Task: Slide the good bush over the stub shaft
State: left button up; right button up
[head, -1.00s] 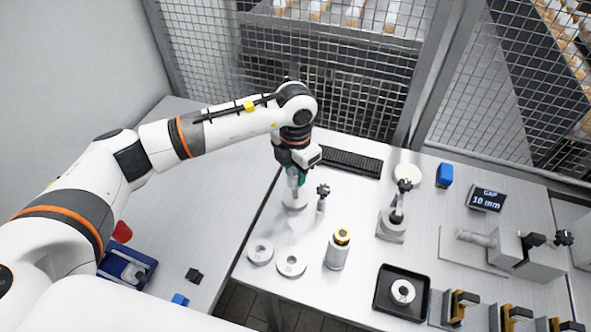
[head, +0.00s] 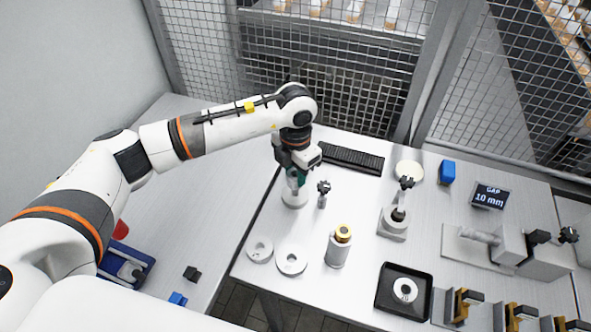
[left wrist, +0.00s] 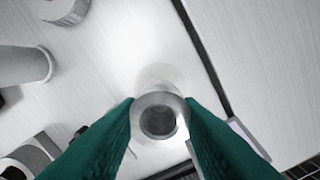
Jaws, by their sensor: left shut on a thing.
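My left gripper (head: 296,182) points down over the table's left part, above a round pale base (head: 294,199). In the left wrist view, its green fingers (left wrist: 160,118) are shut on a grey ring-shaped bush (left wrist: 141,103) with a dark bore. A pale round shape shows just behind the bush; I cannot tell whether they touch. A horizontal grey shaft (head: 478,237) on a block fixture at the right looks like the stub shaft. Another ring (head: 404,290) lies in a black tray (head: 380,303). My right gripper is not in view.
Two pale discs (head: 260,248) (head: 292,260) and an upright cylinder with a brass top (head: 337,253) stand in front. A gauge stand (head: 392,227) is mid-table. A display (head: 489,197) reads "GAP 10 mm". A black keyboard-like strip (head: 350,160) lies behind, before the mesh fence.

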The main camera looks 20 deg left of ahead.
aim_at(295, 183)
pick_arm(q)
jog(key=shift+f+b, duration=1.95)
jog(key=shift+f, duration=0.3)
jog(key=o, duration=1.1)
notch_tip(295, 183, up, 12)
jog(key=shift+r+b, duration=0.1)
jog(key=shift+b, duration=0.7)
